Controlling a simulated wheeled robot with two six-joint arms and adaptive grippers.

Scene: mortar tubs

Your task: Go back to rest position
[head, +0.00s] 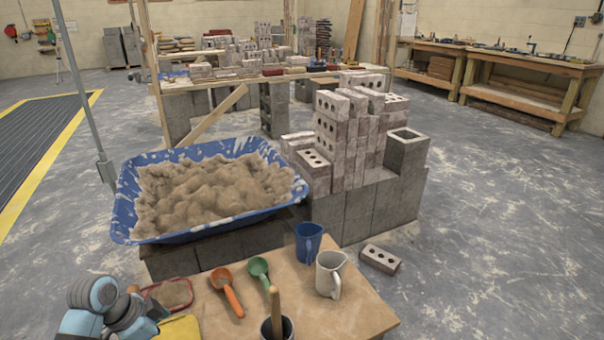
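Part of my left arm shows at the lower left, grey and light-blue joints beside the front table (340,308). Its gripper does not show. My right arm and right gripper are not in the picture. A blue tub (122,205) heaped with sandy brown mortar (215,190) stands on grey blocks behind the table. On the table are an orange scoop (228,293), a green scoop (259,269), a blue jug (308,242) and a white pitcher (329,275). A dark cup (287,331) at the front edge holds an upright wooden handle (275,305).
A red-rimmed item (171,293) and a yellow item (178,328) lie close to my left arm. Stacked bricks (350,140) on grey blocks stand right of the tub. A loose brick (380,259) lies on the floor. The floor at right is open.

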